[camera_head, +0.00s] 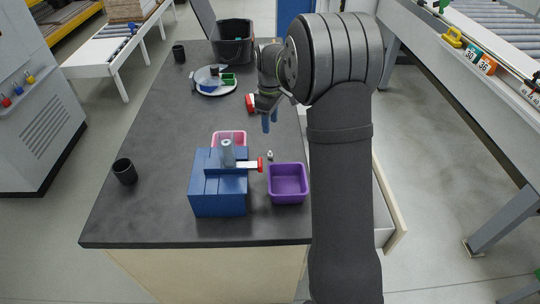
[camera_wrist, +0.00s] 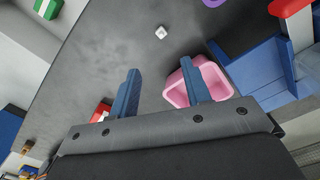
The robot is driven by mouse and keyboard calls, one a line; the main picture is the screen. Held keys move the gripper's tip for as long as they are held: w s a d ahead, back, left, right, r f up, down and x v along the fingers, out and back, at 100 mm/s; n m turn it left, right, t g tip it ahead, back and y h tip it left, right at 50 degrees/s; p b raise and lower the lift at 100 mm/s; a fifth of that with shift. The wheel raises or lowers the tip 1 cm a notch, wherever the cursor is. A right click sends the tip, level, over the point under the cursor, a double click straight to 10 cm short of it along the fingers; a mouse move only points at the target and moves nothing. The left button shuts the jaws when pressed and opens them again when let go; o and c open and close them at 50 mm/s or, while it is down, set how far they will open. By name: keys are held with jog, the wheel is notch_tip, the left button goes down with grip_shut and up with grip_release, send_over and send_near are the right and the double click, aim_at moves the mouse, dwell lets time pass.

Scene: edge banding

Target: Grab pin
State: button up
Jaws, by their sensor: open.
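A small silvery piece, which looks like the pin, lies on the dark table (camera_head: 150,150) between the blue fixture and the purple bin, towards the back (camera_head: 270,155). In the wrist view this small pale piece (camera_wrist: 160,32) lies ahead of the fingertips, roughly in line with the gap between them. My gripper (camera_head: 268,122) has blue fingers and hangs above the table, behind the piece in the head view. In the wrist view the fingers of my gripper (camera_wrist: 160,72) stand apart with nothing between them.
A blue fixture (camera_head: 205,190) with a grey cylinder and red-tipped lever stands close by. A pink bin (camera_head: 230,136) is behind it, near the right finger in the wrist view (camera_wrist: 208,78). A purple bin (camera_head: 288,184) is to its right. The table's left side is mostly clear.

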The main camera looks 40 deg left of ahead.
aim_at(270, 154)
notch_tip(270, 154, down, 13)
jog(key=shift+s+d+f, duration=0.1)
jog(key=shift+s, duration=0.05)
dwell(0.4)
grip_shut()
dwell(0.4)
